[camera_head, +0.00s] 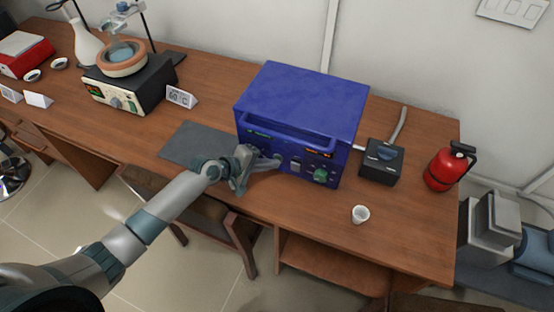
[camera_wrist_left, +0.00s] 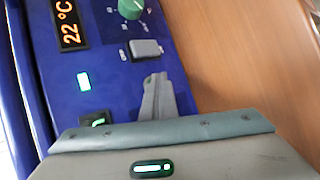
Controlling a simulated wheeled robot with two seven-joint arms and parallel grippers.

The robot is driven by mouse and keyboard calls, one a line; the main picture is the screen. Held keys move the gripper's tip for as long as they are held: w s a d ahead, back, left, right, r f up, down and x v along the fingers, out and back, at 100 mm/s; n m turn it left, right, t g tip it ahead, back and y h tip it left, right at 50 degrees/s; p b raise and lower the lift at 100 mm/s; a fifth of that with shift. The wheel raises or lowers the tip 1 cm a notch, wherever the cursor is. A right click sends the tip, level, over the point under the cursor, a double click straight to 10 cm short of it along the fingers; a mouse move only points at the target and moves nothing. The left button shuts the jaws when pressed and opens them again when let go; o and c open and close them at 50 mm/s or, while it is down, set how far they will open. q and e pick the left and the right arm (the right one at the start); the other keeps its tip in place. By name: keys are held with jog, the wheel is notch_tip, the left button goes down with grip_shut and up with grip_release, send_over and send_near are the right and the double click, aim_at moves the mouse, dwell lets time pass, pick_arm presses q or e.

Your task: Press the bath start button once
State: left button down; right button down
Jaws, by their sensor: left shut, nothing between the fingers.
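A blue box-shaped unit (camera_head: 300,100) stands on the bench, its control panel facing me. The left wrist view shows its orange 22 °C display (camera_wrist_left: 68,22), a green knob (camera_wrist_left: 130,8), a grey rectangular button (camera_wrist_left: 146,49), a small lit green indicator (camera_wrist_left: 84,81) and a black switch with a green mark (camera_wrist_left: 97,119). My left gripper (camera_head: 275,161) is shut and empty in front of the panel. Its fingertips (camera_wrist_left: 156,90) appear just beside the grey button; contact cannot be told. A heating bath with a copper-coloured bowl (camera_head: 122,60) stands farther left. My right gripper is not in view.
A 60 °C card (camera_head: 181,96) stands beside the heating bath. A dark mat (camera_head: 190,144) lies left of the blue unit.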

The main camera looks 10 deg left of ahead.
pick_arm(q)
jog(key=shift+s, duration=0.1)
jog(key=shift+s+a+p, duration=0.15)
jog(key=shift+s+p, duration=0.15)
jog(key=shift+p, duration=0.1)
jog(key=shift+s+a, duration=0.1)
jog(key=shift+s, duration=0.3)
jog(key=shift+s+p, duration=0.1)
jog(key=shift+p, duration=0.2)
jog(key=shift+s+a+r+p, duration=0.15)
jog(key=shift+s+p, duration=0.2)
jog(key=shift+s, duration=0.25)
jog(key=shift+s+a+f+p, duration=0.15)
jog(key=shift+s+p, duration=0.2)
jog(key=shift+s, duration=0.25)
jog(key=shift+s+a+p, duration=0.2)
jog(key=shift+s+p, duration=0.05)
jog(key=shift+s, duration=0.3)
jog(key=shift+s+a+p, duration=0.15)
jog(key=shift+s+p, duration=0.05)
jog(key=shift+s, duration=0.35)
